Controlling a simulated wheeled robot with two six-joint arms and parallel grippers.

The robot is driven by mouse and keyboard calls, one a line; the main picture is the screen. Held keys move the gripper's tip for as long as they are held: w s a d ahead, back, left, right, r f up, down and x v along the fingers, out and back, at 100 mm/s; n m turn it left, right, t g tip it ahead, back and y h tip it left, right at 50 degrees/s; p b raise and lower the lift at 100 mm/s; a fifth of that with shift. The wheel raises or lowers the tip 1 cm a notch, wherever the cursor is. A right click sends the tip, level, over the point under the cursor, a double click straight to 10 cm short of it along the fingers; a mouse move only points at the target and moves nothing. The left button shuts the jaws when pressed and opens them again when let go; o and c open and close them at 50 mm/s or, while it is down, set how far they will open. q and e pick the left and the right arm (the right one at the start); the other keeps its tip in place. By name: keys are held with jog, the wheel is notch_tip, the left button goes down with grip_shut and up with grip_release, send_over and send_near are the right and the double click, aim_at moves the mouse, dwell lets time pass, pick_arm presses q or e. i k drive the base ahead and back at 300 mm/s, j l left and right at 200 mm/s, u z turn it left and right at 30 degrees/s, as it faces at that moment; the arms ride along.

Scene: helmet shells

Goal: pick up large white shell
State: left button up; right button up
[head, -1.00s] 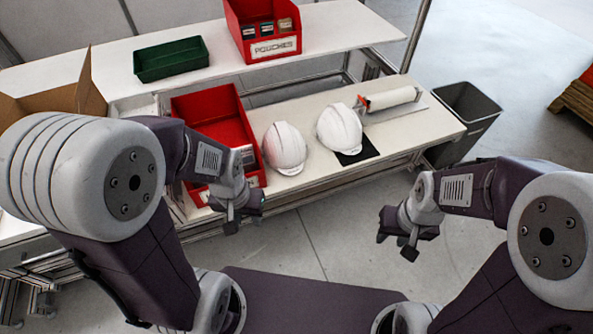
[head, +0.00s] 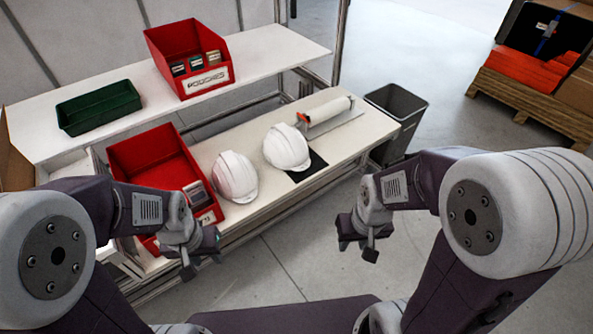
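Two white helmet shells are on the lower bench top. One shell (head: 235,178) sits beside the red bin, and the other shell (head: 286,148) sits farther right, partly on a black mat (head: 309,167). They look close in size, so I cannot tell clearly which is the large one. My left gripper (head: 203,258) is in front of the bench's near edge, below the first shell in the picture, open and empty. My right gripper (head: 357,242) is over the floor, right of and nearer than the shells, open and empty. Neither touches a shell.
A red bin (head: 150,150) with small packs stands left of the shells. A roll (head: 326,110) lies behind them. The upper shelf (head: 250,62) holds a green tray (head: 98,108) and a red pouches bin (head: 186,58). A grey waste bin (head: 397,115) and a loaded pallet (head: 530,105) stand right.

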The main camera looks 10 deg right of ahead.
aim_at(284, 147)
jog(key=i+l, duration=0.2)
jog(key=i, duration=0.25)
jog(key=i+l, duration=0.2)
jog(key=i, duration=0.2)
jog(key=i+l+z, duration=0.1)
jog(key=i, duration=0.35)
jog(key=i+l, duration=0.25)
jog(key=i, duration=0.2)
